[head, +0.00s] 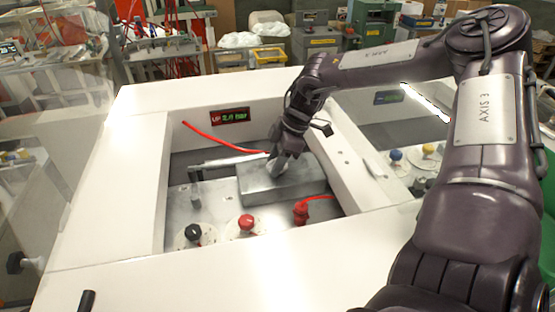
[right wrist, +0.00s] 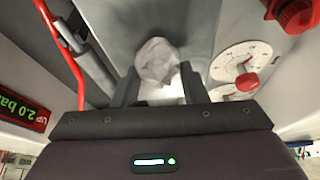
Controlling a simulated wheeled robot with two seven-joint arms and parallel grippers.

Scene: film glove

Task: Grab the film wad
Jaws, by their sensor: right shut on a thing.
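The film wad (right wrist: 157,62) is a crumpled, pale, translucent lump in the right wrist view, between the two dark fingers of my right gripper (right wrist: 158,88). The fingers are shut on it. In the head view the right gripper (head: 283,160) points down over a grey metal block (head: 262,186) inside the white-framed recess. My left gripper is not in view.
White walls (head: 360,160) enclose the recess. A red hose (head: 215,138), a metal bar (head: 225,161), a red fitting (head: 301,212), a black knob (head: 194,233) and a red knob (head: 246,223) lie around the block. A pressure display (head: 230,116) is on the back wall.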

